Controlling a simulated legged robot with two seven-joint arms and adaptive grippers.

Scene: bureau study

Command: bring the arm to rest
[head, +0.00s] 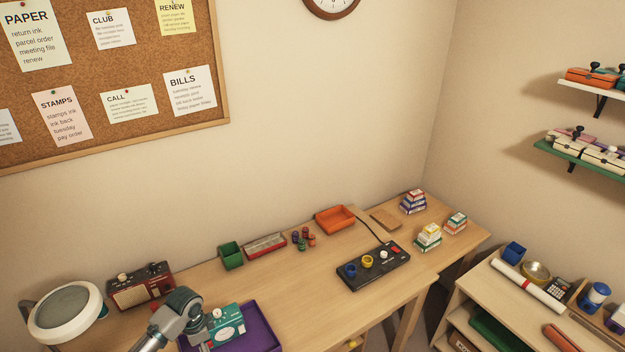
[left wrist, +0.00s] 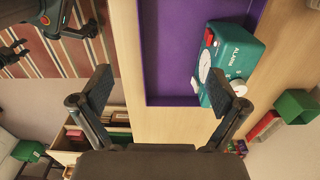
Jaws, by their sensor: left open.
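My left arm comes in from the lower left in the head view, its wrist over the left part of the desk beside a teal alarm box (head: 226,325); its fingertips are hidden there. In the left wrist view my left gripper (left wrist: 160,88) is open, with nothing between its two dark fingers. The teal alarm box (left wrist: 237,65) sits in a purple tray (left wrist: 178,50), close to the right-hand finger in that view. I cannot tell whether finger and box touch. My right gripper is not identifiable.
The desk (head: 300,295) has free room in the middle. A red radio (head: 140,287) and round lamp (head: 65,312) stand left. A green box (head: 231,256), orange tray (head: 335,219) and black control panel (head: 374,266) stand farther along. A low shelf (head: 500,298) is at right.

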